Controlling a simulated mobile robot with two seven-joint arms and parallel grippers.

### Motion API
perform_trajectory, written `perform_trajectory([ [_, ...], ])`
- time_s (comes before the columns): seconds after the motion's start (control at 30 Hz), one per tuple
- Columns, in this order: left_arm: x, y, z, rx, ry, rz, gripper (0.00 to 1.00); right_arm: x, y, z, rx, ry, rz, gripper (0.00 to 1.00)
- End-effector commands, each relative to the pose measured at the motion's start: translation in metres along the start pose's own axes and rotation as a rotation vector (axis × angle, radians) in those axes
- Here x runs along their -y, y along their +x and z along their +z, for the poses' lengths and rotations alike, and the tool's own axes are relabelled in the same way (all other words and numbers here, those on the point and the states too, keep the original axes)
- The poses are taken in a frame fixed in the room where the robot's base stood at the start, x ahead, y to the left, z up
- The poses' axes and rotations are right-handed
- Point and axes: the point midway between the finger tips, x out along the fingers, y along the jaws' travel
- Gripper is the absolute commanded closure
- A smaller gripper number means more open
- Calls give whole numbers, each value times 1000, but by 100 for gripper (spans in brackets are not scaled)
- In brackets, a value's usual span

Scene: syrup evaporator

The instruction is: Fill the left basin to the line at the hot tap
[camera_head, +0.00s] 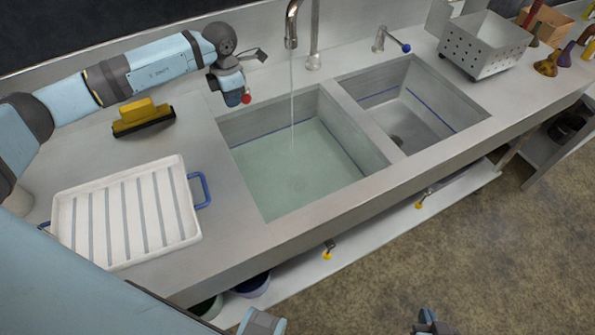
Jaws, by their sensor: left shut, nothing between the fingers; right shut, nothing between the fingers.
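The left basin (375,152) holds pale green water (290,170). Its blue fill line (272,134) shows on the walls, with the water surface at or just below it; I cannot tell which. A thin stream (292,100) falls from the spout (291,38) into this basin. The hot tap's red knob (246,98) is at the basin's back left corner. My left gripper (234,97) is shut right beside the knob, seemingly touching it, and hides the rest of the tap. My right gripper (427,322) is shut, partly cut off at the bottom edge, away from the counter.
The right basin (398,112) looks empty, with a blue-knobbed tap (405,48) behind it. A perforated metal box (484,47) stands right. Yellow-handled valves (328,252) sit below the counter.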

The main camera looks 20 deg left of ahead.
Motion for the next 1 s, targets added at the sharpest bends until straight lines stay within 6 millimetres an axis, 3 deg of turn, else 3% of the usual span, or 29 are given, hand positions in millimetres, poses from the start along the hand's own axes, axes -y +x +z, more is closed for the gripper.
perform_trajectory([
  [0.2,8,0,18,1,1,-1,100,0,2,2,0,0,0,100],
  [0.73,10,-2,23,1,1,0,100,0,1,2,0,0,0,100],
  [1.0,9,-24,18,1,0,1,100,0,-7,-10,0,0,0,100],
])
